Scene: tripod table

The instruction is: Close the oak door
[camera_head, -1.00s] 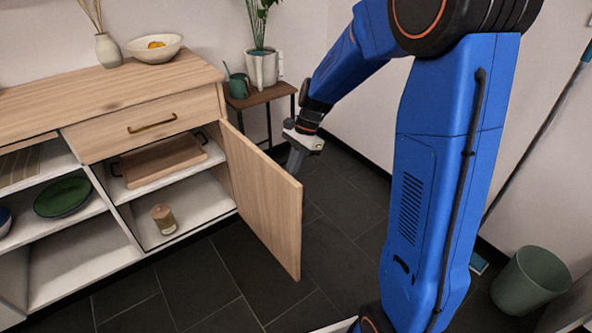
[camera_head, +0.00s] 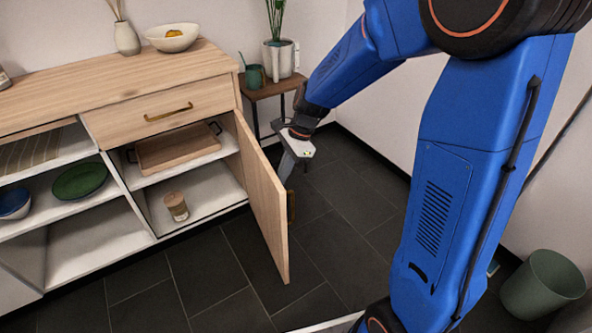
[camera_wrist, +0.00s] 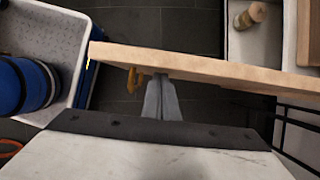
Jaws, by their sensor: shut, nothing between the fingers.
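The oak door (camera_head: 262,195) stands open, swung out from the right side of the sideboard's lower cabinet. Its edge also runs across the wrist view (camera_wrist: 200,66). A brass handle (camera_head: 291,206) is on the door's outer face, and it shows left of my fingers in the wrist view (camera_wrist: 134,80). My gripper (camera_head: 287,172) is behind the door, on its outer side. In the wrist view its shut fingers (camera_wrist: 161,88) are empty and reach to the door's outer face, right of the handle. I cannot tell whether they touch it.
The cabinet opening holds a wooden tray (camera_head: 178,148) on a shelf and a jar (camera_head: 176,207) below. A small side table (camera_head: 268,90) with a potted plant (camera_head: 279,55) stands behind my gripper. A green bin (camera_head: 543,284) is at right. Floor before the door is clear.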

